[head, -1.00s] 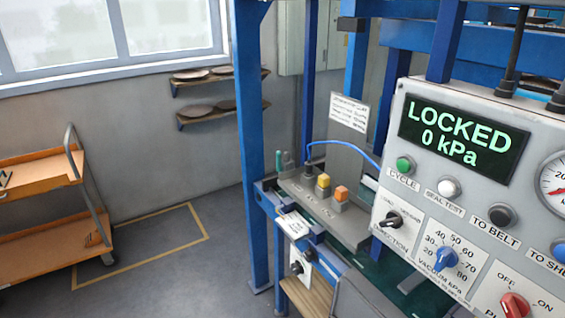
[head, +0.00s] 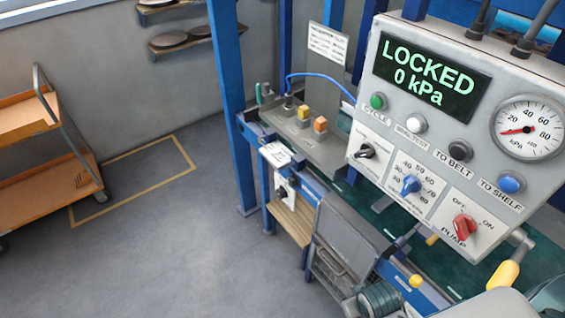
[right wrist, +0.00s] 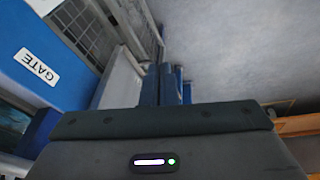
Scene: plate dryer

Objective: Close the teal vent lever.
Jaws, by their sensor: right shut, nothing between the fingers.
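A small teal upright piece (head: 265,89), which looks like the vent lever, stands at the far left end of the machine's grey shelf in the head view. It is too small to tell its exact position. My right gripper (right wrist: 168,86) is in the right wrist view, shut and empty, with its dark body filling the lower part. No teal lever shows in that view, so its distance from the gripper cannot be told. My left gripper is in neither view.
The control panel (head: 440,130) reads LOCKED, 0 kPa. Yellow and orange blocks (head: 303,117) sit on the grey shelf. An orange cart (head: 35,205) stands left, with clear floor before the machine. A blue GATE beam (right wrist: 60,40) is left in the wrist view.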

